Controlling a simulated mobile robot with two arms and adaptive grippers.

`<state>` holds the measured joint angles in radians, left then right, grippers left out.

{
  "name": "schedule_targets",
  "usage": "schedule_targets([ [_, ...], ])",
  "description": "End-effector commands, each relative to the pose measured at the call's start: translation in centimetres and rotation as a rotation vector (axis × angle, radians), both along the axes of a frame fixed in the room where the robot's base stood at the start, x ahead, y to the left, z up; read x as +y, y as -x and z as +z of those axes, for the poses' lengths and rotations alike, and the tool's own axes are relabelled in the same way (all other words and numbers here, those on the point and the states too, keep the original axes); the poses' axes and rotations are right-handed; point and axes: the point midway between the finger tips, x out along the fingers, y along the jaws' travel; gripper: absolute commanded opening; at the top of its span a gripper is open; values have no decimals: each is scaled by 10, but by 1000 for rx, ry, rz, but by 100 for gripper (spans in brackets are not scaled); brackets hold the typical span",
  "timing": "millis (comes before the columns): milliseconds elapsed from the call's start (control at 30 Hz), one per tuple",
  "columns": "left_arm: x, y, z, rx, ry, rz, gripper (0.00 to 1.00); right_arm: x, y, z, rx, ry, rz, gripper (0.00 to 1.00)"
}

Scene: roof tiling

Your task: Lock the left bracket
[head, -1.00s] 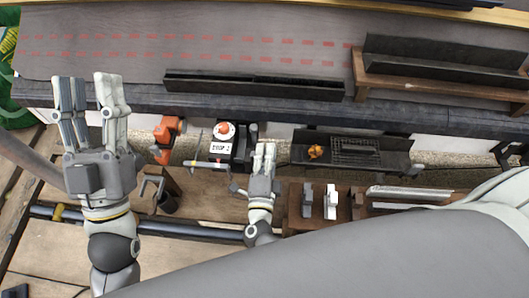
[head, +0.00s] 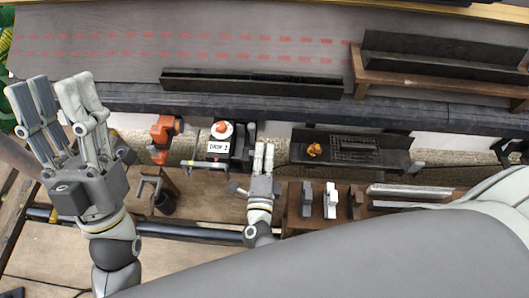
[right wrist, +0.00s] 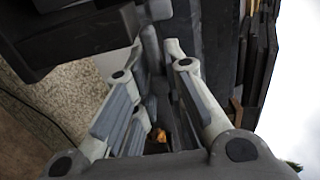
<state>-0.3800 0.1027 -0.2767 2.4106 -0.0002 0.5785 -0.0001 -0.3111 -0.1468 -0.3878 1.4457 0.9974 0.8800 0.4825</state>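An orange clamp-like bracket (head: 162,137) is fixed at the gutter edge, left of a black unit (head: 218,150) with an orange-and-white knob and a "DROP 2" label. I cannot tell for certain which part is the left bracket, or whether any lock is closed. My left gripper (head: 54,88) is open and empty, its fingers pointing up and left, to the left of the orange bracket. My right gripper (head: 264,146) is just right of and below the labelled unit. Its fingers stand apart in the right wrist view (right wrist: 155,70), with nothing clearly gripped.
A black tray (head: 350,150) with an orange item and a grate is right of my right gripper. A wooden rack (head: 294,208) holds several grey and white parts. A long dark strip (head: 252,84) lies on the roof sheet (head: 120,40). A dark pipe (head: 185,230) crosses the front.

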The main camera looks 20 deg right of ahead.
Motion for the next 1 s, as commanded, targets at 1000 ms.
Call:
schedule_targets([
  [1000,0,-1,26,2,-1,0,40,3,-2,20,166,400,0,34],
])
